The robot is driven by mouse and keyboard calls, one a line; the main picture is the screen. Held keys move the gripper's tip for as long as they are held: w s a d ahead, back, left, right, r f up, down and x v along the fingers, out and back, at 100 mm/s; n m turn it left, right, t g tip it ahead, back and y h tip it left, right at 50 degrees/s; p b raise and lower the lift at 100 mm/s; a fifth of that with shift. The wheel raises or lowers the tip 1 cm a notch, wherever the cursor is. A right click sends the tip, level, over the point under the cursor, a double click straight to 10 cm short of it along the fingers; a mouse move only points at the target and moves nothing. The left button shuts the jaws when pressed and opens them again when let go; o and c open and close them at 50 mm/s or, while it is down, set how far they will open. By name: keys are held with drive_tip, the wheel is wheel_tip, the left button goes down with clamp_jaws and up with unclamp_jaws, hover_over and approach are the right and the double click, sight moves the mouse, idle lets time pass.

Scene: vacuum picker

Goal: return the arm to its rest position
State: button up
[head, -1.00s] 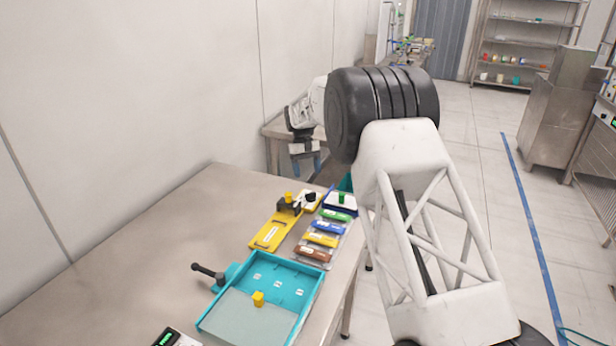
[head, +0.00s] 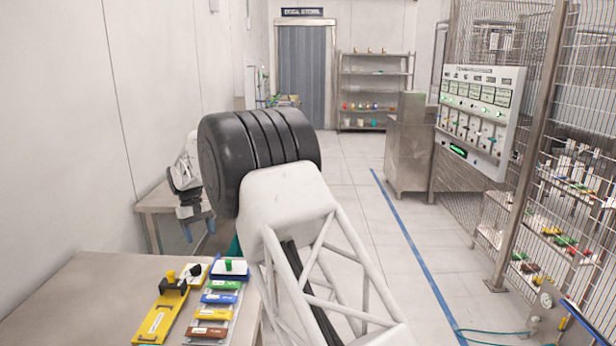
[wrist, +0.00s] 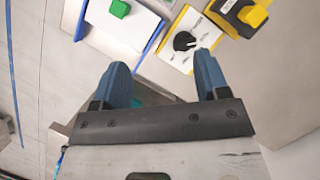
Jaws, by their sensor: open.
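My gripper (wrist: 162,82) is open in the wrist view, its two blue fingers apart with nothing between them. Beyond the fingertips are a white panel with a black knob (wrist: 184,41), a white block with a green button (wrist: 119,8) and part of a yellow fixture (wrist: 240,14). In the head view my gripper (head: 199,228) hangs at the left, fingers down, beyond the far end of the steel table (head: 85,298). My large black joint and white lattice link fill the middle of that view and hide part of the table's right edge.
Coloured blocks, among them a green one (head: 224,285), lie on the table beside the yellow fixture (head: 160,317). A second table (head: 158,200) stands behind. A control panel (head: 480,115) and mesh fence are at the right. The floor (head: 400,270) between is clear.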

drive_tip(key=s+d+r+m+t+y, duration=0.1)
drive_tip(key=s+d+r, duration=0.35)
drive_tip(key=d, duration=0.45)
drive_tip(key=s+d+r+m, duration=0.1)
drive_tip(key=s+d+r, duration=0.4)
drive_tip(key=d, duration=0.5)
drive_tip(key=s+d+r+m+t+y, duration=0.1)
drive_tip(key=s+d+r, duration=0.2)
drive_tip(key=d+r, duration=0.5)
drive_tip(key=s+d+m+t, duration=0.2)
drive_tip(key=s+d+m, duration=0.1)
drive_tip(key=s+d, duration=1.85)
drive_tip(key=s+d+f+m, duration=0.1)
drive_tip(key=s+d+f, duration=0.1)
drive_tip(key=s, duration=0.7)
drive_tip(key=s+d+f+m+t, duration=0.1)
drive_tip(key=s+d+f, duration=0.2)
drive_tip(key=s, duration=0.7)
drive_tip(key=shift+s+f+m+t+y, duration=0.2)
drive_tip(key=shift+f+m+t+y, duration=0.1)
drive_tip(key=shift+f, duration=0.35)
